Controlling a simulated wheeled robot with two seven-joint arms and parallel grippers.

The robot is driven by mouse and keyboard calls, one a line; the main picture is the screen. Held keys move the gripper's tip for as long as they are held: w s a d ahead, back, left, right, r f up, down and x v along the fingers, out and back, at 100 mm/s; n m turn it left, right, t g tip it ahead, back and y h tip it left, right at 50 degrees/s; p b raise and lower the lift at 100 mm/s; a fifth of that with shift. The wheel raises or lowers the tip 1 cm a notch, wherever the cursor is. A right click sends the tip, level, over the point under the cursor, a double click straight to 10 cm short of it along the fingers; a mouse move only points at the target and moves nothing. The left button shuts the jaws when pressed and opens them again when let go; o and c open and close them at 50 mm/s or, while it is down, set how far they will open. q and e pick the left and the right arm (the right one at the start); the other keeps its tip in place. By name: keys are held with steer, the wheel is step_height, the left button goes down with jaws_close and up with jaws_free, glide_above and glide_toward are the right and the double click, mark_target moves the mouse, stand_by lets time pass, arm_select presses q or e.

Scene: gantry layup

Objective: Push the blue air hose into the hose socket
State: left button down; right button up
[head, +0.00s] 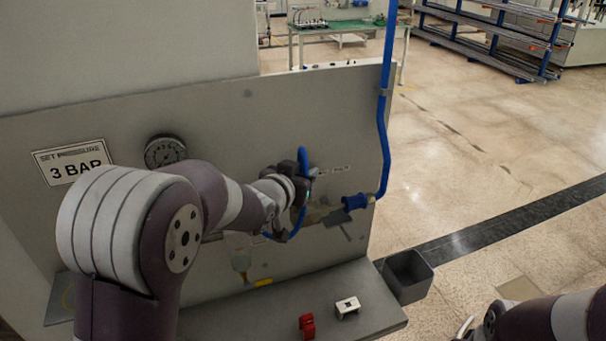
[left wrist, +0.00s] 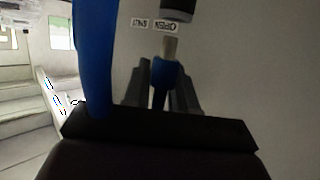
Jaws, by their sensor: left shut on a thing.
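My left gripper (left wrist: 165,88) is shut on the end of the blue air hose (left wrist: 163,74), seen in the left wrist view. A pale metal tip (left wrist: 169,47) sticks out beyond the fingers. It points at a dark round fitting (left wrist: 178,9) with a grey rim, likely the hose socket, at the top edge; a small gap shows between them. In the head view the hose (head: 303,160) loops around my left gripper, close to the grey panel. The gripper's fingertips and the socket are hidden or unclear there. Part of my right arm shows at bottom right; its jaws are not clear.
A blue pipe (head: 383,130) runs down the panel's right edge to a blue fitting (head: 355,202). A gauge (head: 165,151) and a "3 BAR" sign (head: 72,162) are on the panel (head: 230,125). A red part (head: 307,325) and white block (head: 347,307) lie on the shelf beside a grey bin (head: 408,276).

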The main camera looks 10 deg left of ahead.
arm_select(q)
steer(key=shift+f+b, duration=1.25)
steer(key=shift+f, duration=0.25)
steer(key=c, duration=0.8)
jaws_free()
steer(key=b+v, duration=0.1)
steer(key=v, duration=1.1)
steer(key=shift+s+r, duration=0.2)
steer(key=shift+s, duration=0.05)
